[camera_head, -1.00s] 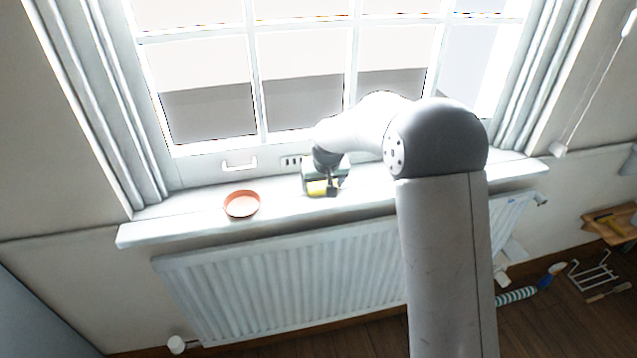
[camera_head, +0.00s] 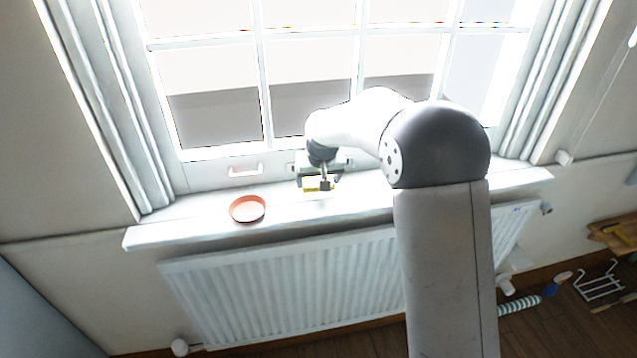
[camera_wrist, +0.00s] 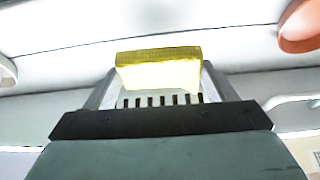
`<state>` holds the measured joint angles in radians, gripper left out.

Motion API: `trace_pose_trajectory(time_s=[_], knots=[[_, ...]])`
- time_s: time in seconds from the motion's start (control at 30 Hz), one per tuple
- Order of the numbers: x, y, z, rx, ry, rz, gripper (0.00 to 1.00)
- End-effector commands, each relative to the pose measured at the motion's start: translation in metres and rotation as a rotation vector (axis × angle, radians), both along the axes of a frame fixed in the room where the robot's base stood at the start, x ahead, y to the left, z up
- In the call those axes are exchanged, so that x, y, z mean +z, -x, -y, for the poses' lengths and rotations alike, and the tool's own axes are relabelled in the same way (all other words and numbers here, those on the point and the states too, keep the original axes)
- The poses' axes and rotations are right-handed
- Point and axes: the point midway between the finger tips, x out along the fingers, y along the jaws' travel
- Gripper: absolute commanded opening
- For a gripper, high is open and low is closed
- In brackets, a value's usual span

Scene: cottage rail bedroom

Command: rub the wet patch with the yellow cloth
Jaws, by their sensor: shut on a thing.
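The yellow cloth (camera_head: 312,184) looks like a folded, block-like pad. My gripper (camera_head: 318,183) is shut on it, over the window sill (camera_head: 190,229) and to the right of the terracotta dish. In the wrist view the cloth (camera_wrist: 158,70) sits between the two fingers of my gripper (camera_wrist: 158,88), with its yellow edge toward the sill. I cannot tell whether the cloth touches the sill. I cannot make out the wet patch in either view; the sill is bright and washed out.
A round terracotta dish (camera_head: 247,209) stands on the sill, left of my gripper; it also shows in the wrist view (camera_wrist: 300,26). The window frame with a white handle (camera_head: 245,171) rises behind. A radiator (camera_head: 280,289) hangs below the sill. Several things lie on the floor at right.

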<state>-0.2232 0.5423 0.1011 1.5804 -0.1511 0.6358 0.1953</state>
Motion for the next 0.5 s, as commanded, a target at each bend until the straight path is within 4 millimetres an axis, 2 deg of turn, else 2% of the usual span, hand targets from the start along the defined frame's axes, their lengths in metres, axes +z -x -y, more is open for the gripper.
trace_pose_trajectory(time_s=[0.03, 0.3, 0.5], knots=[[0.008, 0.0, 0.001, -0.001, -0.001, 0.001, 0.56], [0.033, -0.001, 0.002, -0.003, -0.001, 0.002, 0.56], [0.041, -0.001, 0.003, -0.003, 0.0, 0.001, 0.56]])
